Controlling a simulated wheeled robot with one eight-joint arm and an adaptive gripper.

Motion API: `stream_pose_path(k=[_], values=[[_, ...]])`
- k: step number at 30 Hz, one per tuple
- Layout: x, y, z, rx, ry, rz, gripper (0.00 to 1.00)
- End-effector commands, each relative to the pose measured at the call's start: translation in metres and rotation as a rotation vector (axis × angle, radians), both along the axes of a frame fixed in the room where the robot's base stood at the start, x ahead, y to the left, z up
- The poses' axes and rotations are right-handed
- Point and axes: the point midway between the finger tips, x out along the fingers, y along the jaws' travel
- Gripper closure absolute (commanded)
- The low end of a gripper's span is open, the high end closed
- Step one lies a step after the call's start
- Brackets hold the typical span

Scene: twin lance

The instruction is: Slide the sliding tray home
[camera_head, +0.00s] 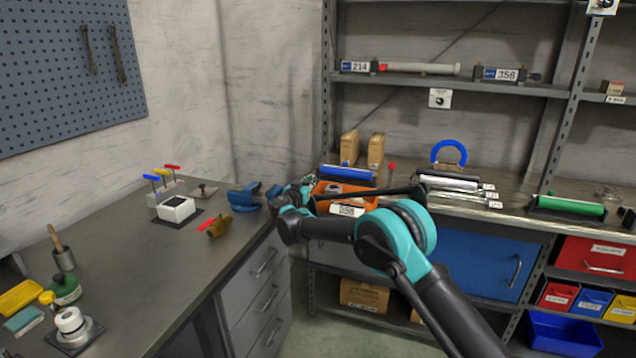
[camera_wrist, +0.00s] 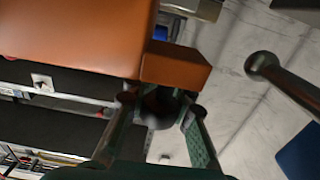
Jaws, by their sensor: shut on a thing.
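An orange tray (camera_head: 345,188) with a white label on its front sits on the shelf bench at the middle of the head view. It is large and close at the upper left of the wrist view (camera_wrist: 70,35), with a smaller orange block (camera_wrist: 176,66) at its corner. My gripper (camera_head: 306,190) is at the tray's left side, partly hidden by my own arm. In the wrist view my gripper (camera_wrist: 160,106) has its fingers closed around a dark rounded piece just below the orange block. Whether that piece is joined to the tray is hard to see.
A blue vise (camera_head: 245,198) stands on the left bench close to my gripper. A blue roller (camera_head: 347,173) lies behind the tray, and silver cylinders (camera_head: 448,182) lie to its right. In the wrist view a ball-ended rod (camera_wrist: 285,80) is at the right.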

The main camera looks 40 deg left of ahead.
Motion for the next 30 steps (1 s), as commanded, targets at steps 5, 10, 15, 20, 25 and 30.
stream_pose_path(k=[5, 10, 15, 20, 25, 30], values=[[-0.0018, 0.0053, 0.0004, 0.000, 0.000, 0.005, 1.00], [-0.0022, 0.0063, 0.0009, 0.000, -0.001, 0.008, 1.00], [-0.0027, 0.0068, 0.0013, -0.001, -0.001, 0.010, 0.74], [-0.0022, 0.0057, 0.0008, -0.001, -0.001, 0.007, 0.59], [-0.0013, 0.0047, 0.0005, 0.000, 0.000, 0.004, 0.59], [-0.0057, 0.0036, 0.0006, 0.000, 0.000, 0.004, 0.59]])
